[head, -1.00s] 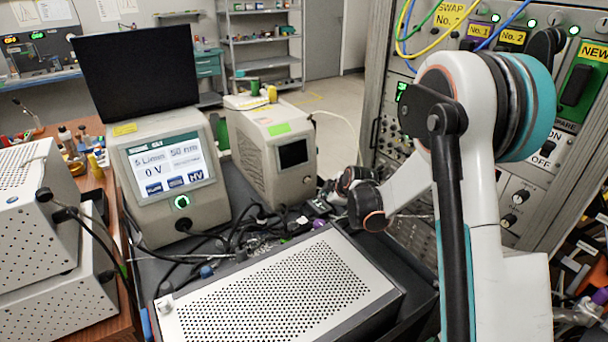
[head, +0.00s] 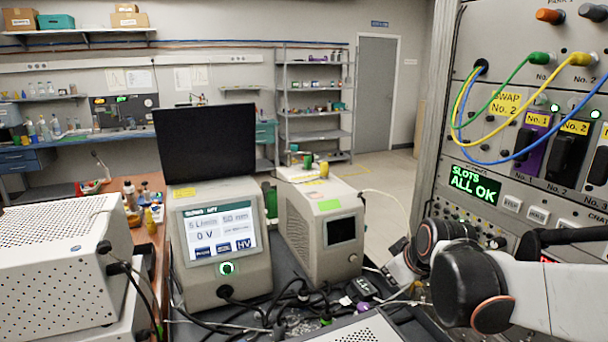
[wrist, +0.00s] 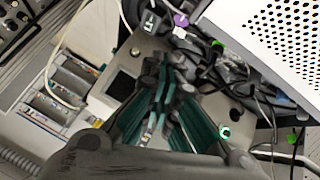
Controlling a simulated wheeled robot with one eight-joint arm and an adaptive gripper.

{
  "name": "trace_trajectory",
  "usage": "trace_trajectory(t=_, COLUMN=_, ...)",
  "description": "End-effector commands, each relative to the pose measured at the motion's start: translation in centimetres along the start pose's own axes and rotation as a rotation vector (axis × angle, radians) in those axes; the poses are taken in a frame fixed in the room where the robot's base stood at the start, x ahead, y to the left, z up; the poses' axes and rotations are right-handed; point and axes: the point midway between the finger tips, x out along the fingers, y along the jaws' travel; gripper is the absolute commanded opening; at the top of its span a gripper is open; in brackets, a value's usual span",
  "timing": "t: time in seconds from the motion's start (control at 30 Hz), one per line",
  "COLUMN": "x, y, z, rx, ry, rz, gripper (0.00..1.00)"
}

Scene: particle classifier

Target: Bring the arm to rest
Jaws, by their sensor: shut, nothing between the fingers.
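My arm (head: 470,285) shows at the lower right in the head view, folded low in front of the rack, with its white links and dark joints. In the head view I cannot make out the fingers. In the wrist view my gripper (wrist: 168,68) has its teal-lined fingers drawn together with nothing between them. It is over the instruments and cables on the cart, which look upside down there. How far it is above them I cannot tell.
The rack (head: 482,135) with cables and a display (head: 474,183) reading "SLOTS ALL OK" stands close on the right. A screened instrument (head: 222,245), a second box (head: 322,225) and a perforated case (head: 365,330) crowd the cart. Open floor (head: 385,170) lies behind.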

Motion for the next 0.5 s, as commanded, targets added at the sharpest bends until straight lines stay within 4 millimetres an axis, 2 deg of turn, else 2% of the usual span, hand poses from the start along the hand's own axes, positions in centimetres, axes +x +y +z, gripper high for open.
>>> trace_trajectory(t=0.03, x=-1.4, y=-0.6, z=0.6, rx=0.03, ry=-0.006, rz=0.0, gripper=0.0)
trace_trajectory(t=0.2, x=-5.1, y=-2.5, z=2.5, rx=0.145, ry=-0.025, rz=0.004, gripper=0.0)
trace_trajectory(t=0.5, x=-10.4, y=-6.1, z=6.9, rx=0.348, ry=-0.059, rz=0.018, gripper=0.0)
